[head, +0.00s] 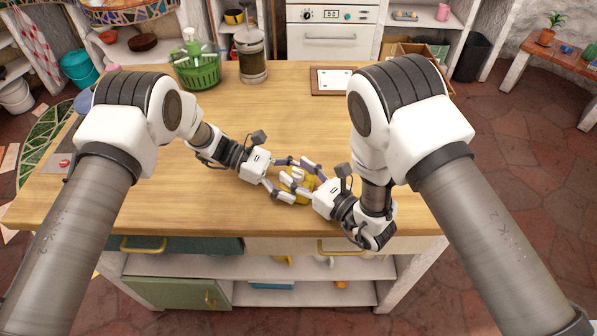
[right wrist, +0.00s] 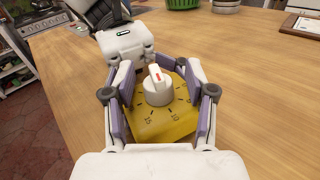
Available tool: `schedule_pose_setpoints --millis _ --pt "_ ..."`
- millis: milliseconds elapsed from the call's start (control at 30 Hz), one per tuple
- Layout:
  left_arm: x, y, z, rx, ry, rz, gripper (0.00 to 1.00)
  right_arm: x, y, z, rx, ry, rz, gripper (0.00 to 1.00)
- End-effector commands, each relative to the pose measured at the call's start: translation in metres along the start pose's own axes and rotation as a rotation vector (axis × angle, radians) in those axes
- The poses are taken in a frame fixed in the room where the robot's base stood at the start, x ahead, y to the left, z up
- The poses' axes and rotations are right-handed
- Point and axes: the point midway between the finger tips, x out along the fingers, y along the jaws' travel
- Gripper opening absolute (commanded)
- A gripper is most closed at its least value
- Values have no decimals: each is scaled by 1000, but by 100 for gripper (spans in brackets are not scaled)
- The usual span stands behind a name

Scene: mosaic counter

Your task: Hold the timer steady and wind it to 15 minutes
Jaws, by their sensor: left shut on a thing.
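The timer is a yellow block (right wrist: 165,125) with dark scale marks and a white knob (right wrist: 157,88) that has a red line. It lies on the wooden counter; in the head view the fingers mostly hide it. The knob's red line points to the far side, away from the 10 and 15 marks near me. My left gripper (head: 296,181) is shut on the timer body from the left. My right gripper (right wrist: 160,103) is open, its fingers spread on both sides of the timer and knob. I see no right finger touching the knob.
The counter (head: 190,200) is clear around the timer. A green basket (head: 197,70), a metal canister (head: 251,60) and a framed white board (head: 333,80) stand or lie at the back. The counter's front edge is close below my grippers.

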Motion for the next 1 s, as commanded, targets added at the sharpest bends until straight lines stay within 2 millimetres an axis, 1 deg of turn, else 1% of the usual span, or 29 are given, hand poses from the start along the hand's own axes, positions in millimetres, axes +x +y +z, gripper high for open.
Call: schedule_pose_setpoints --millis 167,267,367,467,600,700,833,1000 --pt "0 0 0 0 0 0 61 0 0 0 0 1 1 55" --pt "0 0 0 0 0 0 61 -5 0 -1 0 2 0 55" --pt "0 0 0 0 0 0 61 -19 -1 -1 3 4 -2 55" --pt "0 0 0 0 0 0 61 -43 -1 -1 5 4 -5 55" --pt "0 0 0 0 0 0 61 -80 -2 -1 6 3 -6 55" --pt "0 0 0 0 0 1 61 -102 -2 -1 5 2 -5 55" --pt "0 0 0 0 0 1 61 -117 -1 0 2 1 -2 55" --pt "0 0 0 0 0 1 61 -120 0 0 0 0 1 55"
